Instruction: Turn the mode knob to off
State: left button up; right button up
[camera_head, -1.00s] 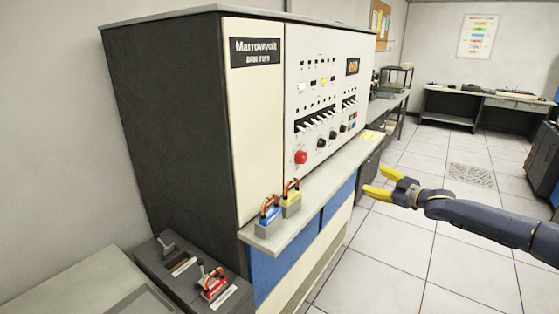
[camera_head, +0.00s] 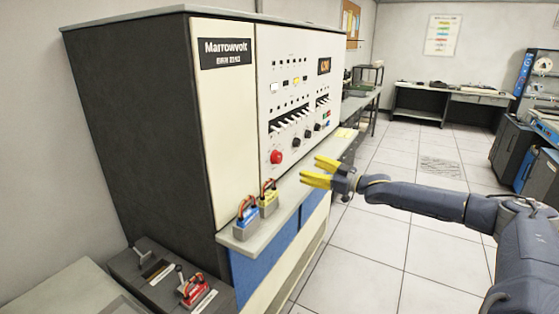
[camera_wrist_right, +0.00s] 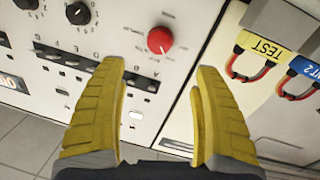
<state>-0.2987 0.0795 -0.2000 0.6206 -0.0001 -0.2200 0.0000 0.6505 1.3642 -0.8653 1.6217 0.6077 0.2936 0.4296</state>
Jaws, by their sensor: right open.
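A red round knob (camera_head: 276,157) sits low on the white panel of the Marrowvolt cabinet (camera_head: 222,120). In the right wrist view the red knob (camera_wrist_right: 160,40) lies beyond the gap between the fingertips, with printed marks around it too small to read surely. Black knobs (camera_head: 296,142) sit to its right; two show at the wrist view's upper left (camera_wrist_right: 78,13). Which knob is the mode knob I cannot read for certain. My right gripper (camera_head: 313,172), with yellow fingers, is open and empty in front of the panel, apart from the knobs. My left gripper is not in view.
A grey ledge (camera_head: 285,200) juts out below the panel. On it stand a blue block (camera_head: 246,222) and a yellow block (camera_head: 268,203) with red cable loops. A red-handled unit (camera_head: 193,290) is at lower left. The tiled floor to the right is clear.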

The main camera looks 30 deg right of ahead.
aim_at(280, 159)
jog(key=x, duration=1.3)
jog(key=shift+w, duration=0.35)
jog(key=c, duration=1.3)
jog(key=shift+c, duration=0.2)
